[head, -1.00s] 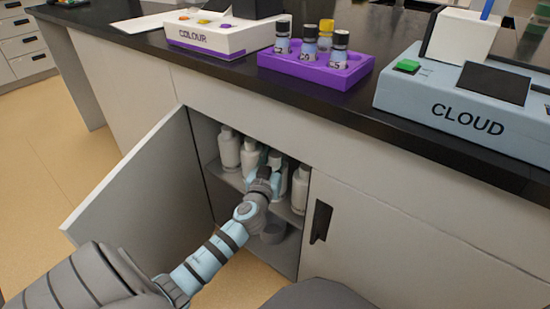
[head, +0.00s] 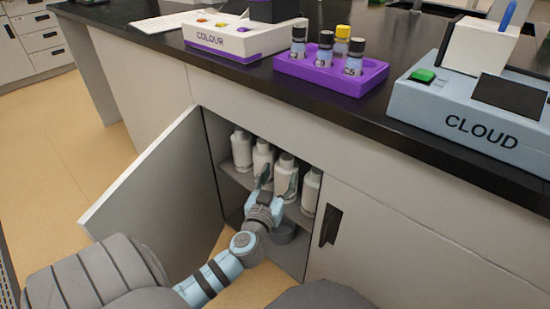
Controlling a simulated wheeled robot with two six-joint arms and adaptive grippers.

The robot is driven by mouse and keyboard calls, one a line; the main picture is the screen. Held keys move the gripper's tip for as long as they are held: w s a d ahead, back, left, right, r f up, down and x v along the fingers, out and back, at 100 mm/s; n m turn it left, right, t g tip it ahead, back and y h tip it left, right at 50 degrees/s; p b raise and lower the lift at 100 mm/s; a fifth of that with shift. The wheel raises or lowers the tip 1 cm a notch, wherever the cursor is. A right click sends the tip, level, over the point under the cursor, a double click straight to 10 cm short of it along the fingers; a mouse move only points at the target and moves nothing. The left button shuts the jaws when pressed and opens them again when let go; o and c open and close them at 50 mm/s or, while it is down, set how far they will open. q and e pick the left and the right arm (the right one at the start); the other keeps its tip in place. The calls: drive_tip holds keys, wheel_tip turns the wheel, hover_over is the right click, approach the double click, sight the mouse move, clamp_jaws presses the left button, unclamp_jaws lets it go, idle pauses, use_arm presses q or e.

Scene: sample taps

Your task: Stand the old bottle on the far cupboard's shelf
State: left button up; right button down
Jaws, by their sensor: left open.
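Several white bottles stand upright on the shelf (head: 232,178) inside the open cupboard. From left to right they are a first bottle (head: 241,152), a second bottle (head: 262,156), a third bottle (head: 285,174) and a fourth bottle (head: 311,190), partly cut off by the cupboard's edge. I cannot tell which is the old bottle. My left gripper (head: 277,182) is open in front of the shelf. Its fingers point up at either side of the third bottle's lower part in the picture; no contact can be made out. My right gripper is not in view.
The cupboard door (head: 150,195) stands open at left. A grey round container (head: 283,232) is below the shelf. A closed door with a dark handle (head: 330,226) is at right. The black worktop above holds the COLOUR device (head: 225,40), purple vial rack (head: 330,75) and CLOUD device (head: 470,120).

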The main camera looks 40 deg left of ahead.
use_arm(q)
drive_tip(key=s+d+f+m+g+h, duration=0.1)
drive_tip(key=s+f+g, duration=0.3)
drive_tip(key=s+f, duration=0.3)
drive_tip(key=s+d+f+g, duration=0.2)
drive_tip(key=s+f+g, duration=0.15)
drive_tip(key=f, duration=0.55)
drive_tip(key=s+d+f+m+g+h, duration=0.4)
drive_tip(key=s+d+f+g+h, duration=0.2)
drive_tip(key=s+d+f, duration=0.4)
drive_tip(key=s+f, duration=0.2)
drive_tip(key=s, duration=0.1)
drive_tip(key=shift+s+d, duration=0.25)
drive_tip(key=shift+d, duration=0.15)
